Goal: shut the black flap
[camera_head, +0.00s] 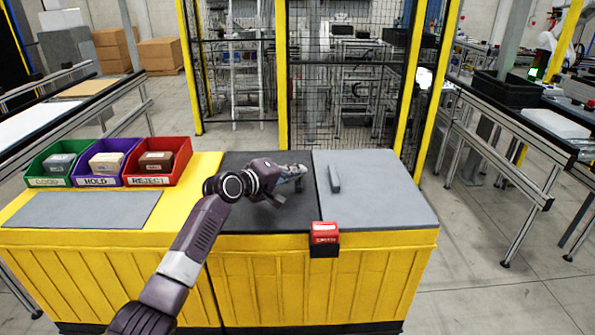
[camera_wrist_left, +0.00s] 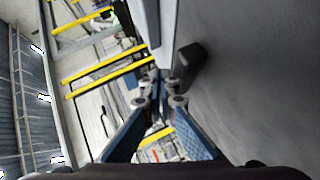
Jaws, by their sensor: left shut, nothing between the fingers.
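My left gripper (camera_head: 301,171) is shut and empty, low over the black panel's right side, left of the bar; contact is unclear. In the left wrist view, the fingertips (camera_wrist_left: 158,84) are beside a dark block (camera_wrist_left: 188,62) on a dark surface. My right gripper is not in view.
A red block (camera_head: 325,233) is on the crate's front edge. Green, purple and red bins (camera_head: 155,162) stand at the left, each holding a block. A yellow-framed mesh fence (camera_head: 345,75) stands behind. The grey lid is otherwise clear.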

